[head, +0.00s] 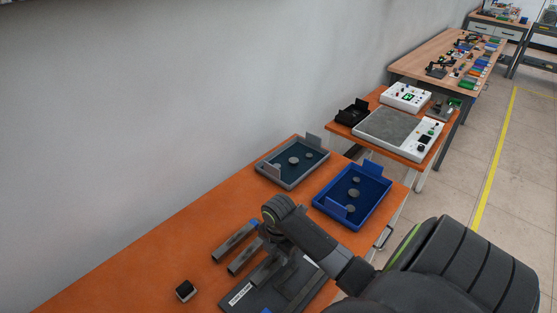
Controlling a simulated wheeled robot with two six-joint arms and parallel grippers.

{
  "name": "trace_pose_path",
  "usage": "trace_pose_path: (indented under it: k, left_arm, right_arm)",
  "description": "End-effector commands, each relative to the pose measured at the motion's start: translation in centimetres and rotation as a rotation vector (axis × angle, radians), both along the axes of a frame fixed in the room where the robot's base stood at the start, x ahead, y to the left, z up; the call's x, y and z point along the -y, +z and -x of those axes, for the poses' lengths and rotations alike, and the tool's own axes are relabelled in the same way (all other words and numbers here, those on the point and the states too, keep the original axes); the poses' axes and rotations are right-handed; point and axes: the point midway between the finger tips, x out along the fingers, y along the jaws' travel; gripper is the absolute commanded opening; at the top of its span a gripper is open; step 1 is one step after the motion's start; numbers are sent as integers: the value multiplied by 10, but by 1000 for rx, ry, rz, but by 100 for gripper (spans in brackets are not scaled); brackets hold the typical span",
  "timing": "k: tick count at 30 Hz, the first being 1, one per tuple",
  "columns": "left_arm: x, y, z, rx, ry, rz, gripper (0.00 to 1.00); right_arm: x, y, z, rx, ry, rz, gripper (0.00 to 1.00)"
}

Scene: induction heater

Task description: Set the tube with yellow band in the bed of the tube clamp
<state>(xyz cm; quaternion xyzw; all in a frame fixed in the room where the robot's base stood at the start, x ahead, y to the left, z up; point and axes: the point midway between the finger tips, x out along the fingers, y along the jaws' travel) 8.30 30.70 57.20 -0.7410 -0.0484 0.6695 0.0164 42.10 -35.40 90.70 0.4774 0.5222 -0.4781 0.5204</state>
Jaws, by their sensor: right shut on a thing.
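My right arm comes in from the right, and its gripper (268,268) points down over the tube clamp (258,296), a dark base with a white label on the orange bench. The gripper is shut on a grey tube, mostly hidden by the gripper and wrist. No yellow band shows. A grey square tube (234,241) with a blue band lies to the left of the wrist. Another grey bar (243,258) shows just in front of it; I cannot tell whether it is the held tube. The clamp's bed is partly hidden. My left gripper is not in view.
A small black block (186,291) sits at the lower left of the bench. A grey tray (291,178) and a blue tray (331,208) with round pieces stand behind the arm. The bench's left part is clear. Other equipment stands on tables farther back.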

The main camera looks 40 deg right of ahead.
Motion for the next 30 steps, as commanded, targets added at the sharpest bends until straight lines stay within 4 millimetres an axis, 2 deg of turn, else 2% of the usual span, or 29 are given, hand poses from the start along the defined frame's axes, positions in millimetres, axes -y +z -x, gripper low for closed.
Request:
trace_pose_path:
  k: [12, 24, 25, 30]
  left_arm:
    - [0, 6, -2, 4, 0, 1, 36]
    - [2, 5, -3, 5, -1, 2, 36]
    - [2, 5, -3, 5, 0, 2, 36]
    - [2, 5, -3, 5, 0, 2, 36]
  right_arm:
    - [0, -44, -1, 0, 0, 1, 0]
    - [0, -49, -1, 1, 0, 2, 0]
    - [0, -49, 0, 1, -1, 2, 29]
    - [0, -49, 0, 1, -1, 1, 49]
